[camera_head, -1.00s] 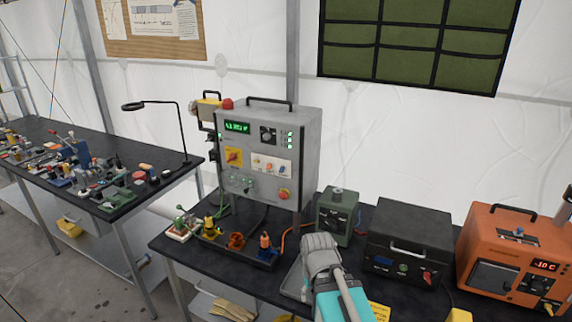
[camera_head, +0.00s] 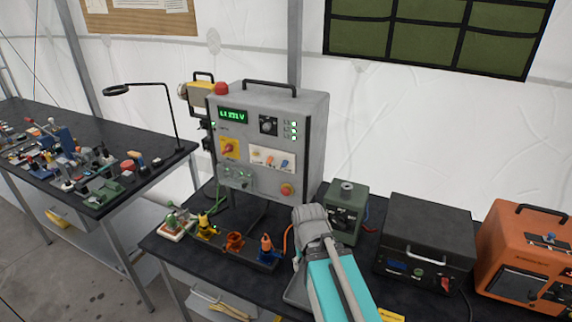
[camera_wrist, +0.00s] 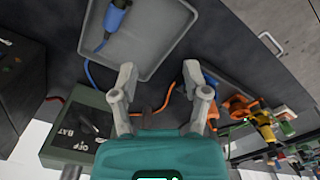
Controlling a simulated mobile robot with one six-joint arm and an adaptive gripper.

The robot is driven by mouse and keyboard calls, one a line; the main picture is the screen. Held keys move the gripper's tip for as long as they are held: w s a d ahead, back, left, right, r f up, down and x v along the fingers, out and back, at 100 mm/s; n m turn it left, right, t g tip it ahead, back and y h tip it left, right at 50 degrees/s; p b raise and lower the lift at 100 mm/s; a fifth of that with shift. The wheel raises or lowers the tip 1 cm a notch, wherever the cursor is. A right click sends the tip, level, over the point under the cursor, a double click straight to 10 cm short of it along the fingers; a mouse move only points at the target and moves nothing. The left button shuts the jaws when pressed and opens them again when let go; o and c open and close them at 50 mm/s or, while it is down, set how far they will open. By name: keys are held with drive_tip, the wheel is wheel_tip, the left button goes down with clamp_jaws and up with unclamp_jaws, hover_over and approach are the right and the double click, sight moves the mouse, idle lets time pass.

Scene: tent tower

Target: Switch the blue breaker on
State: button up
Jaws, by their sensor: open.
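The breaker plate (camera_head: 272,159) is a white strip on the front of the grey control cabinet (camera_head: 311,140) in the head view. It carries several small coloured switches, and the blue breaker (camera_head: 286,163) appears to be the one at its right end. Its lever position is too small to tell. My gripper (camera_wrist: 160,82) is open and empty in the wrist view, with its two fingers apart. It is over the table, near a grey tray and cables, below and to the right of the plate in the head view. The breaker does not clearly show in the wrist view.
A grey tray (camera_wrist: 165,40) holds a blue connector (camera_wrist: 116,14). A green box (camera_head: 347,214) and black case (camera_head: 425,234) stand right of my arm. Coloured connectors (camera_head: 235,242) stand before the cabinet. A red stop button (camera_head: 287,190) sits below the plate.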

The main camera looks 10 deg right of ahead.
idle(0.4)
drive_tip(key=m+t+h+b, duration=0.4)
drive_tip(key=m+t+h, duration=0.45)
drive_tip(key=t, duration=0.65)
approach(284, 165)
drive_tip(key=s+a+f+n+h, duration=0.1)
drive_tip(key=s+a+n+h, duration=0.1)
drive_tip(key=s+a, duration=0.1)
drive_tip(key=shift+w+a+f+m, duration=0.1)
drive_tip(key=shift+w+f+m, duration=0.05)
drive_tip(key=shift+w+m, duration=0.1)
drive_tip(key=x, duration=1.3)
drive_tip(key=shift+w+d+f, duration=0.15)
drive_tip(key=shift+w+d, duration=0.15)
